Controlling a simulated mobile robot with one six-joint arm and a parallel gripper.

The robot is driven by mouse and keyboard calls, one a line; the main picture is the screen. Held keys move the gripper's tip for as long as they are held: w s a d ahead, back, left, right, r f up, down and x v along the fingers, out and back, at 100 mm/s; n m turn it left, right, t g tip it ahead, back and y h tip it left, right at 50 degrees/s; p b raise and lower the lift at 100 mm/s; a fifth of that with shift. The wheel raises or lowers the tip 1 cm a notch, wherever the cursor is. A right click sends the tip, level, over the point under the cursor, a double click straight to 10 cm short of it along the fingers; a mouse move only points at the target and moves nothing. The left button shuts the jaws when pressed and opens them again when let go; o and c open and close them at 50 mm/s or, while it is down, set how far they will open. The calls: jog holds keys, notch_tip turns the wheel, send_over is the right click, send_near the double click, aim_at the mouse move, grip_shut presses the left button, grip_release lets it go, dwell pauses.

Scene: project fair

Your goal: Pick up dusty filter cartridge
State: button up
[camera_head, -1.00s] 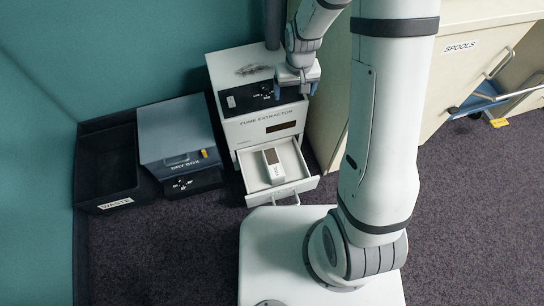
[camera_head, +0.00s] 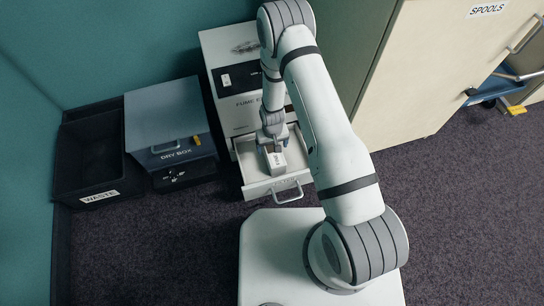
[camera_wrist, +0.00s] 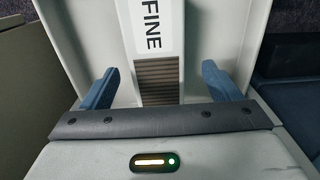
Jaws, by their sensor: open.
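The filter cartridge (camera_head: 279,160) is a white box lying in the open drawer (camera_head: 258,189) of the fume extractor. In the wrist view the cartridge (camera_wrist: 157,78) shows a FINE label and grey-brown pleats. My gripper (camera_head: 272,144) is at the drawer, over the far part of the cartridge, and partly hides it. In the wrist view the blue fingers of my gripper (camera_wrist: 160,87) are open, one on each side of the cartridge, with a gap on both sides. I cannot tell how far down the fingers reach.
The fume extractor (camera_head: 217,48) stands behind the drawer, with a grey smudge on its top. The dry box (camera_head: 165,110) and the black waste bin (camera_head: 88,185) stand to the left. A beige spools cabinet (camera_head: 440,75) is close on the right. Open carpet lies in front.

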aim_at(273, 153)
jog(key=f, duration=0.1)
jog(key=f+b, duration=0.1)
jog(key=f, duration=0.1)
jog(key=f+b, duration=0.1)
jog(key=f, duration=0.1)
jog(key=shift+s+d+f, duration=0.2)
jog(key=shift+s+f, duration=0.05)
jog(key=c, duration=1.1)
jog(key=shift+r, duration=0.15)
jog(key=shift+c, duration=0.2)
